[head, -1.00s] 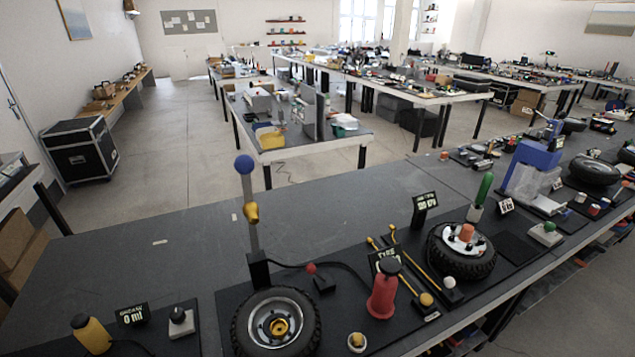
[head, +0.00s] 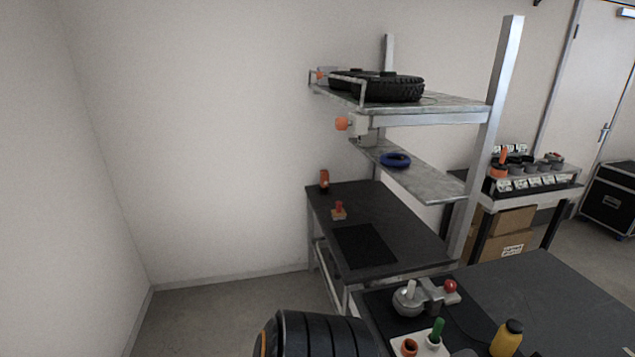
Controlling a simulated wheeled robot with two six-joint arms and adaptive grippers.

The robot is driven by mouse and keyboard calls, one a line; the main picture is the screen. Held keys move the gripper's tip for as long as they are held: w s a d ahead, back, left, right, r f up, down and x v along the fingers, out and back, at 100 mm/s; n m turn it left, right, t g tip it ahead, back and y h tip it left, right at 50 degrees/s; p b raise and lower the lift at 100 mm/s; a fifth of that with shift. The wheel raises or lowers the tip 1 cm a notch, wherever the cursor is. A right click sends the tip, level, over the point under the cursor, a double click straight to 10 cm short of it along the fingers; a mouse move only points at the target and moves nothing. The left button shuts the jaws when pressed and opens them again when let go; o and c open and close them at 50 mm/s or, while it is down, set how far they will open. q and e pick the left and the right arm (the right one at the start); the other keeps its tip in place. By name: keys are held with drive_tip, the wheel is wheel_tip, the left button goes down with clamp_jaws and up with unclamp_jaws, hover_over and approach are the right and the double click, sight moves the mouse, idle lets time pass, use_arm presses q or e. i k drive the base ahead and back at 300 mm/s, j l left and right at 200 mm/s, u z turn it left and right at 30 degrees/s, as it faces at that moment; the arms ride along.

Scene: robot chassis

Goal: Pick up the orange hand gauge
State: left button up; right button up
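I cannot pick out the orange hand gauge for certain in the head view. Several small orange things show. A round orange knob (head: 341,123) is on the shelf unit under the top shelf. An orange-brown upright item (head: 324,180) stands at the back left of the dark workbench. A small red knob on an orange base (head: 339,212) sits in front of it. An orange piece (head: 498,170) is on the rack at the right. An orange cup-like piece (head: 409,347) is at the bottom edge. Neither of my grippers is in view.
A tyre (head: 395,90) lies on the top shelf, a blue ring (head: 396,160) on the shelf below. The near table (head: 540,295) holds a grey device with a red knob (head: 450,286) and a yellow bottle (head: 507,338). Bare floor (head: 225,320) lies by the wall.

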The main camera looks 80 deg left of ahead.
sight(324, 173)
drive_tip(key=u, duration=2.7)
drive_tip(key=i+j, duration=0.4)
drive_tip(key=i, duration=0.25)
drive_tip(key=i+j+z, duration=0.1)
drive_tip(key=i+j, duration=0.25)
drive_tip(key=i, duration=0.25)
drive_tip(key=i+j, duration=0.45)
drive_tip(key=i, duration=0.15)
